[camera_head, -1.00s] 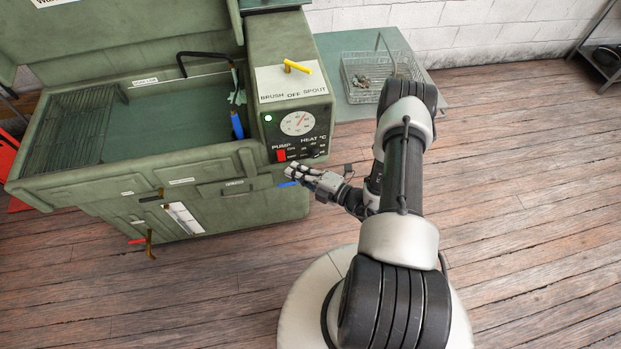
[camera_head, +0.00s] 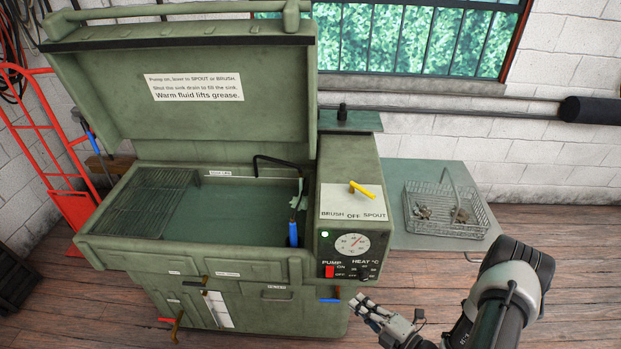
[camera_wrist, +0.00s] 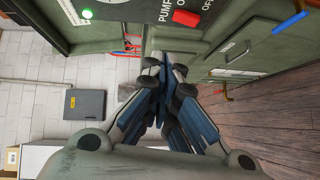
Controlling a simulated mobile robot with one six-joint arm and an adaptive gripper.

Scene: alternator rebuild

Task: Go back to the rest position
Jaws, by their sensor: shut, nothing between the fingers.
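My gripper (camera_head: 362,304) is in front of the right front corner of the green parts washer (camera_head: 205,262), below its control panel. It points left toward the washer and looks apart from it. In the wrist view my gripper (camera_wrist: 168,72) has its fingers together with nothing between them. The red pump switch (camera_wrist: 186,18) shows at the top of that view, beyond the fingers. The rest of my arm comes in from the lower right in the head view.
A side table (camera_head: 398,230) with a wire basket (camera_head: 447,213) of small parts stands right of the washer. The washer lid (camera_head: 190,88) is up. A yellow lever (camera_head: 366,191) sits on top. A red hand truck (camera_head: 45,150) stands left. Wooden floor (camera_head: 580,270) is clear at right.

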